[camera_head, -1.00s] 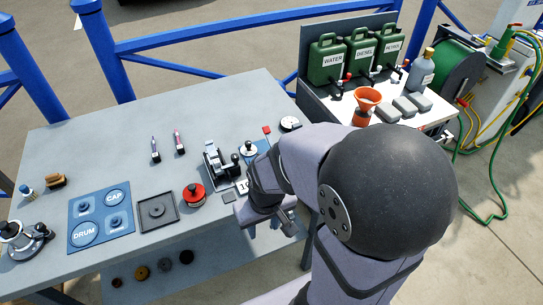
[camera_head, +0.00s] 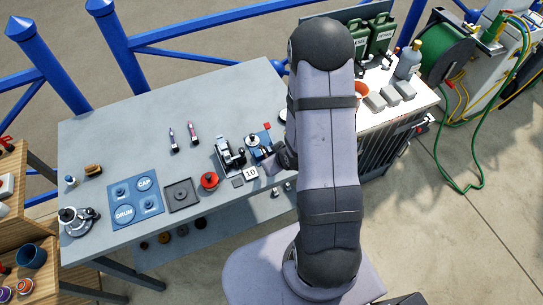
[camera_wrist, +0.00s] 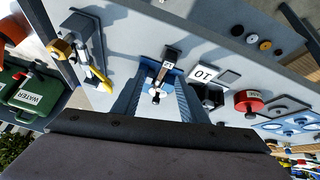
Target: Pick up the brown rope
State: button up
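I cannot make out a brown rope for certain in either view. Small round orange and purple items (camera_head: 24,286) sit on the wooden shelf at the lower left of the head view; they are too small to identify. My gripper (camera_wrist: 158,92) shows in the wrist view with its two fingers apart and nothing held between them. Beyond the fingers is a small blue-based fitting with a dark lever (camera_wrist: 166,70) on the grey bench. In the head view my arm hides most of the gripper, which is near the bench's right end.
The grey bench (camera_head: 110,140) holds a brown brush (camera_head: 93,170), a blue DRUM and CAP board (camera_head: 136,201), a square tray (camera_head: 182,195), a red knob (camera_head: 209,180) and a winch-like fitting (camera_head: 229,153). Green cans (camera_head: 381,32) and a hose reel (camera_head: 445,50) stand right. Blue rails run behind.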

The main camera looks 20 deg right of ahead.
aim_at(277, 178)
jog(key=shift+s+d+f+t, duration=0.15)
jog(key=shift+f+t, duration=0.35)
jog(key=shift+f, duration=0.7)
jog(key=shift+f+t+y, duration=0.3)
jog(key=shift+f, duration=0.05)
jog(key=shift+s+f+t+p, duration=0.45)
jog(key=shift+s+f+t, duration=0.15)
jog(key=shift+t, duration=0.3)
jog(key=shift+s+a+r+m+t+p, duration=0.15)
jog(key=shift+s+a+m+t, duration=0.1)
jog(key=shift+s+t, duration=0.2)
jog(key=shift+s+a+f+m+t+p, duration=0.15)
jog(key=shift+s+m+t, duration=0.1)
jog(key=shift+s+t, duration=0.2)
jog(key=shift+s+r+m+t, duration=0.7)
jog(key=shift+s+t, duration=0.15)
jog(key=shift+t, duration=0.05)
jog(key=shift+b+x, duration=0.6)
jog(key=shift+x, duration=1.95)
grip_shut()
